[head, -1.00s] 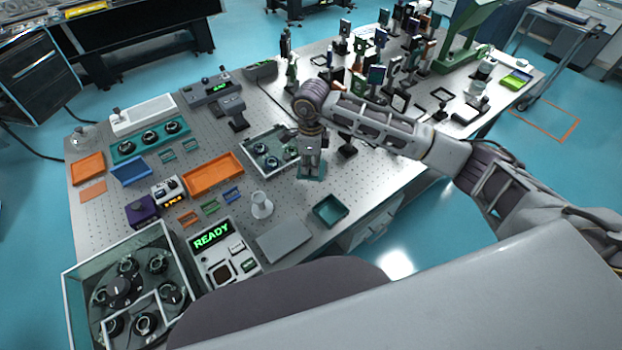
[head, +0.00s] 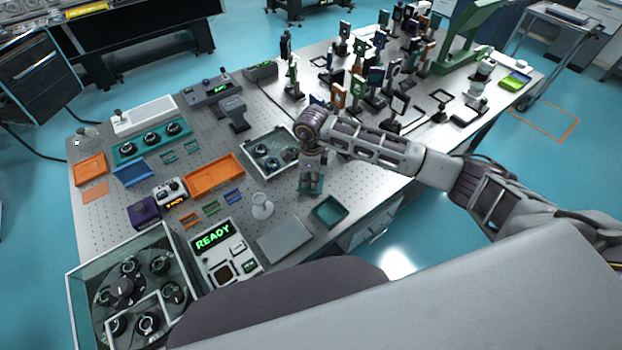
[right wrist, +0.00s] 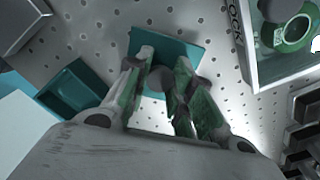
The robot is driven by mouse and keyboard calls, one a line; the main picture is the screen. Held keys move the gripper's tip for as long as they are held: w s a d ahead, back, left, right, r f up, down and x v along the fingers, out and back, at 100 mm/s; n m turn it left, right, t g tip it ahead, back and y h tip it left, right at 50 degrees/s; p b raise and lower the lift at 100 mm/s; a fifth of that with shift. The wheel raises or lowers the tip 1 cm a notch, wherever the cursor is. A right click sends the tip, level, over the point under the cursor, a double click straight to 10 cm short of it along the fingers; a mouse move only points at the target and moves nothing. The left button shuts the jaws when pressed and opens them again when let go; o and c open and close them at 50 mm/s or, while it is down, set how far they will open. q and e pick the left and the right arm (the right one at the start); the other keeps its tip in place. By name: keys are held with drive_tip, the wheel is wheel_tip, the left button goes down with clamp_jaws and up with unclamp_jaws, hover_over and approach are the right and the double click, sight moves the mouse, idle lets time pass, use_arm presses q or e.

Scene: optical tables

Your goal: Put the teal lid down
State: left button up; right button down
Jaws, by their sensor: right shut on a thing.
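The teal lid (head: 304,191) is a flat square plate with a small knob, under my right gripper (head: 312,184) near the table's front edge. In the right wrist view my right gripper (right wrist: 165,85) is shut on the knob, and the lid (right wrist: 186,52) lies just beyond the fingertips. The lid looks about level; I cannot tell whether it touches the table. An open teal box (head: 329,212) stands just in front of it and to its right in the head view. The box (right wrist: 72,90) is left of the lid in the right wrist view. My left gripper is out of view.
A clear-walled tray with round parts (head: 249,160) stands close behind and left of the lid. A grey plate (head: 284,241) and a small white-grey vessel (head: 262,207) are nearer. Many optic mounts (head: 375,75) crowd the table's far right. Bare perforated table (head: 375,172) lies right of the lid.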

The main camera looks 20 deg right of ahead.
drive_tip(key=shift+f, duration=0.55)
drive_tip(key=shift+f, duration=0.2)
drive_tip(key=c, duration=1.2)
unclamp_jaws()
drive_tip(key=shift+c, duration=0.2)
drive_tip(key=shift+r, duration=0.2)
wheel_tip(320, 180, up, 12)
drive_tip(key=b, duration=0.2)
drive_tip(key=shift+s+f, duration=0.1)
